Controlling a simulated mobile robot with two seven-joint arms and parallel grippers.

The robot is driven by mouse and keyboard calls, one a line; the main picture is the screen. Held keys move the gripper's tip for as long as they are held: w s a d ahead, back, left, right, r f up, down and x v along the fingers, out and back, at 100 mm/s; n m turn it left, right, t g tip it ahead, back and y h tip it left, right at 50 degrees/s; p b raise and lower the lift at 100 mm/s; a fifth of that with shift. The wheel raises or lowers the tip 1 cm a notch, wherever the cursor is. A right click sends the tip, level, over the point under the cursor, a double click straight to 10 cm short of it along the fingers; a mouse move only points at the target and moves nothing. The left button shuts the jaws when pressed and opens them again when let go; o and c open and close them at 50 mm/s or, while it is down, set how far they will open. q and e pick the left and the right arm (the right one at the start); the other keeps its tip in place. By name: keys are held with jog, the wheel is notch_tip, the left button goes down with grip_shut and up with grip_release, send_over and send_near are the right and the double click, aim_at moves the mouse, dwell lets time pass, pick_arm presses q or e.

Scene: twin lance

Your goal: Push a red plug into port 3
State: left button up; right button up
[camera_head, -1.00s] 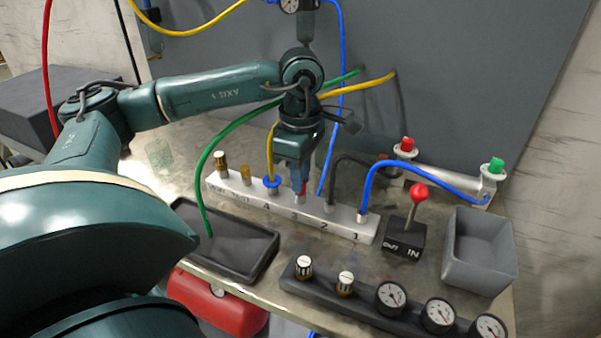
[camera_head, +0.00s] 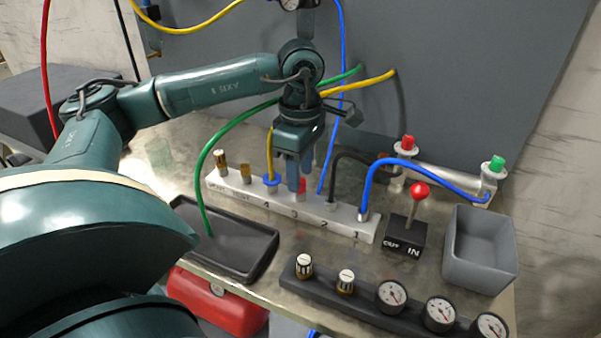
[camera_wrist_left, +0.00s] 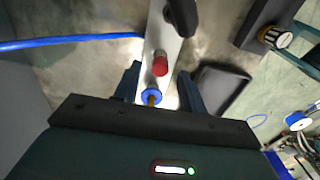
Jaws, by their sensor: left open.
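The red plug (camera_head: 301,186) stands upright at port 3 of the white numbered block (camera_head: 345,228). It also shows as a red round top in the wrist view (camera_wrist_left: 160,64). How deep it sits cannot be told. My left gripper (camera_head: 299,178) is open just above the plug, its blue fingers apart and partly in front of it in the head view. In the wrist view the fingers are spread and hold nothing, and the plug's top shows beyond the tips. My right gripper is not in view.
A blue-collared plug with a yellow hose (camera_head: 272,180) stands at port 4. Black (camera_head: 335,180) and blue (camera_head: 375,175) hoses rise from ports 2 and 1. A black tray (camera_head: 245,255), a red-knobbed lever (camera_head: 418,192) and a grey bin (camera_head: 480,275) are nearby.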

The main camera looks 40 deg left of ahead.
pick_arm(q)
notch_tip(320, 180, up, 12)
jog(key=p, duration=0.2)
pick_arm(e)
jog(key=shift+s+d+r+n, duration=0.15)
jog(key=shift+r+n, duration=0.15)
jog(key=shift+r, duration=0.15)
